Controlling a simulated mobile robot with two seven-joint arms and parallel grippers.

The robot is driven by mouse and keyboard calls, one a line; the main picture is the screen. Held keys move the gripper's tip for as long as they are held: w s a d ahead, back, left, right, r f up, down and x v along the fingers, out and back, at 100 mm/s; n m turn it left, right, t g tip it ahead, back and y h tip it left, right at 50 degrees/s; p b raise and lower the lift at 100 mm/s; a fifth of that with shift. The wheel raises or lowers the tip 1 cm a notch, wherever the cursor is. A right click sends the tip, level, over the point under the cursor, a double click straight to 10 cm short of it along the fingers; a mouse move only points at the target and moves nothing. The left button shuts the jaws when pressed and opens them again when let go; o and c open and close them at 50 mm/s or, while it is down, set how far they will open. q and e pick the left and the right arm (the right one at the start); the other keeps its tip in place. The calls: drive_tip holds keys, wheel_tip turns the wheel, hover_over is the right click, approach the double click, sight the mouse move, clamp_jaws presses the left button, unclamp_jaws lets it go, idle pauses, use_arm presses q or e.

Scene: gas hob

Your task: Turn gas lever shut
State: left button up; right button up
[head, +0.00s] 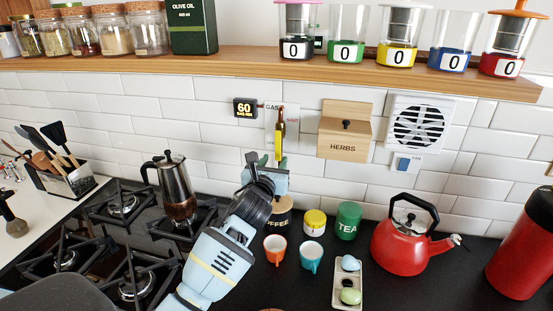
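The gas lever (280,132) is a yellow, upright handle with a dark red top, on a pale plate marked GAS on the tiled wall. A small black display (244,108) beside it reads 60. My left gripper (267,165), light blue and dark grey, reaches up from the bottom of the head view to just below the lever. It overlaps the lever's lower end in the picture, and I cannot tell whether they touch. Its fingers are mostly hidden behind the wrist, so their opening is unclear. My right gripper is not in view.
A moka pot (176,190) stands on the hob at left. Below my gripper are a coffee canister (281,224), an orange cup (275,250) and a teal cup (311,257). A herbs box (344,130) is on the wall at right. A wooden shelf (220,62) runs above.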

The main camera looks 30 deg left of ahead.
sight(278, 146)
use_arm(q)
drive_tip(key=shift+x, duration=1.35)
clamp_jaws()
